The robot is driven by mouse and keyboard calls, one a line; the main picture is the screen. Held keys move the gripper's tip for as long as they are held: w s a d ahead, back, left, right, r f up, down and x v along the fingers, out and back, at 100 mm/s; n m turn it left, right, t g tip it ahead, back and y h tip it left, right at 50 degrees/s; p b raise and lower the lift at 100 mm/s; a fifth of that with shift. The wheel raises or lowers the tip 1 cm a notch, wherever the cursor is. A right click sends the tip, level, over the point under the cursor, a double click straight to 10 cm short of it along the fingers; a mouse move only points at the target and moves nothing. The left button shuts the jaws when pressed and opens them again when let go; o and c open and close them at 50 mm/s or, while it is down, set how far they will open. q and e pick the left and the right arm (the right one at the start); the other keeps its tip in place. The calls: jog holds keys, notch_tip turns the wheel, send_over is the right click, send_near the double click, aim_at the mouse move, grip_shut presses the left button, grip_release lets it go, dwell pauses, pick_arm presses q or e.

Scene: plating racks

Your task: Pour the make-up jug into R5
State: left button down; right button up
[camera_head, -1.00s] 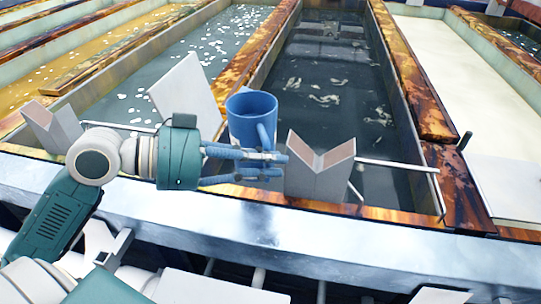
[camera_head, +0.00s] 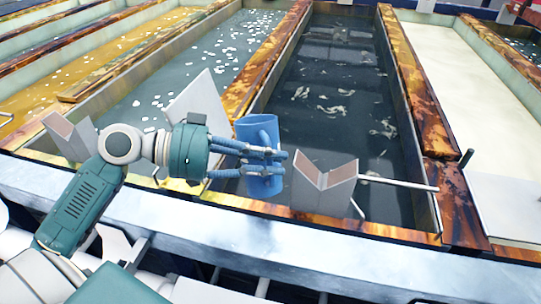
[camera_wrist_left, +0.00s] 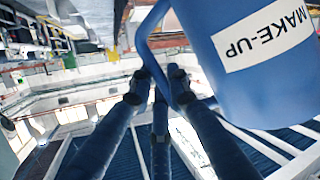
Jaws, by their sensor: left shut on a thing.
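The blue make-up jug (camera_head: 257,130) is at the near end of the dark tank in the head view. Its handle faces my left gripper (camera_head: 277,163), which is shut on the jug, its fingers crossing in front of the body. In the left wrist view the jug (camera_wrist_left: 240,80) fills the upper right, with its MAKE-UP label slanted and its handle at the fingers (camera_wrist_left: 160,85). The jug's opening is not clearly visible in the head view, and its contents cannot be seen. No R5 mark is readable on any tank. My right gripper is out of view.
A dark tank (camera_head: 330,75) with pale floating bits lies beyond the jug. A grey-green tank (camera_head: 200,65) is left, a cream tank (camera_head: 447,90) right. Rusty walls divide them. A V-shaped bracket (camera_head: 325,190) stands right of the jug, above the pale front ledge (camera_head: 300,245).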

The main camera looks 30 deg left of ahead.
pick_arm(q)
jog(key=shift+r, duration=0.35)
jog(key=shift+f, duration=0.1)
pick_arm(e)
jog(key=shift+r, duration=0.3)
pick_arm(q)
jog(key=shift+r+n+h+p, duration=0.4)
jog(key=shift+r+n+p, duration=0.1)
jog(key=shift+p, duration=0.2)
jog(key=shift+a+r+n+p, duration=0.1)
jog(key=shift+r+n+p, duration=0.05)
jog(key=shift+n+p, duration=0.2)
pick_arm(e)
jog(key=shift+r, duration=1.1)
pick_arm(q)
jog(key=shift+w, duration=0.1)
